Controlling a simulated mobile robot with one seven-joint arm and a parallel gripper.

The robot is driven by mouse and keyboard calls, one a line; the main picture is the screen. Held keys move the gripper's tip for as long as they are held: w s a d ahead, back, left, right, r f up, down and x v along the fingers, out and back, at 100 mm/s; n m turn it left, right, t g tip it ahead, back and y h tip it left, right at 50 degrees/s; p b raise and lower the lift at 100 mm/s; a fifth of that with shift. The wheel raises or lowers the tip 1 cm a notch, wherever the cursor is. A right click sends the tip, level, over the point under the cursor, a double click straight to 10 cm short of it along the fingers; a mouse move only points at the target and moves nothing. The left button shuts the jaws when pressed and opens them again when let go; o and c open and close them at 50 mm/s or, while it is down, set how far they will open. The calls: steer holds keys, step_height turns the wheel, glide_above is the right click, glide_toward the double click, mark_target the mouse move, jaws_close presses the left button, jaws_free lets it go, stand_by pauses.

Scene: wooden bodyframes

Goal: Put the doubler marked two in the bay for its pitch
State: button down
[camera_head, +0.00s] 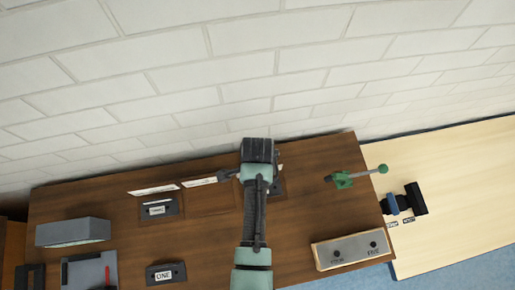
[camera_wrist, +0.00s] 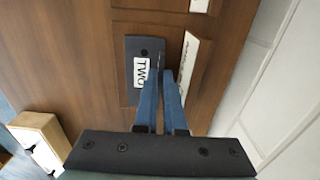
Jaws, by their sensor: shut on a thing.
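The dark doubler marked TWO (camera_wrist: 131,72) lies flat-looking below my gripper (camera_wrist: 166,82) in the wrist view, its white label facing up. My blue fingers are closed together on its edge nearest the wall. A recess in the brown board (camera_wrist: 119,30) surrounds it; I cannot tell whether it rests on the floor or hangs just above. A white card (camera_wrist: 190,60) stands beside it on the wall side. In the head view my gripper (camera_head: 258,152) and arm hide most of the doubler.
An empty recess (camera_head: 210,202) lies left of my arm, and another dark labelled doubler (camera_head: 157,209) sits farther left. The doubler marked ONE (camera_head: 165,274) is at the front. A grey box (camera_head: 73,233) is left.

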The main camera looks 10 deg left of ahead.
steer(key=c, duration=1.3)
jaws_free()
steer(key=shift+f, duration=0.1)
step_height(320, 180, up, 12)
steer(key=shift+r, duration=0.15)
